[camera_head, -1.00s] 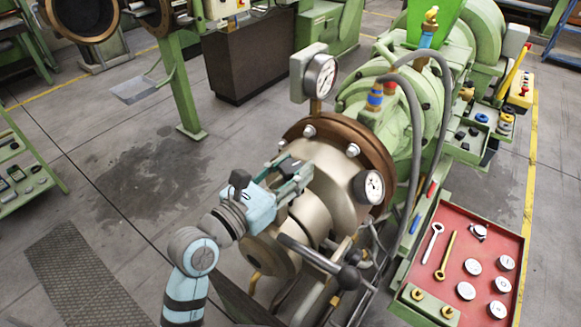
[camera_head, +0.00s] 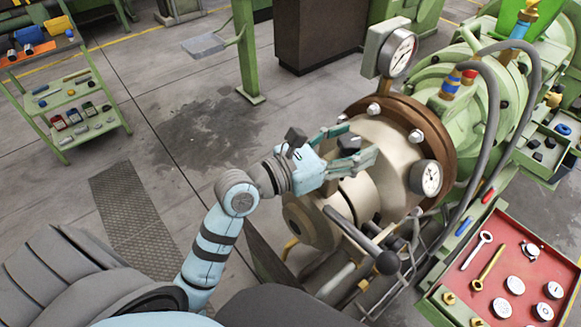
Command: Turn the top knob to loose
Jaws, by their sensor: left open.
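The green extruder (camera_head: 455,115) has a brown flange (camera_head: 440,147) and a pale metal end (camera_head: 380,185) facing my side. Several silver bolt heads sit on the flange, including a top one (camera_head: 374,109). A fitting with blue, red and yellow bands (camera_head: 452,82) stands on top behind the flange. My right gripper is out of view.
A gauge (camera_head: 398,54) stands above the flange and another (camera_head: 428,178) sits on its right. A black-knobbed lever (camera_head: 360,240) and grey hoses (camera_head: 490,105) are close by. A red tray (camera_head: 505,255) is at right. Open floor (camera_head: 210,130) lies left.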

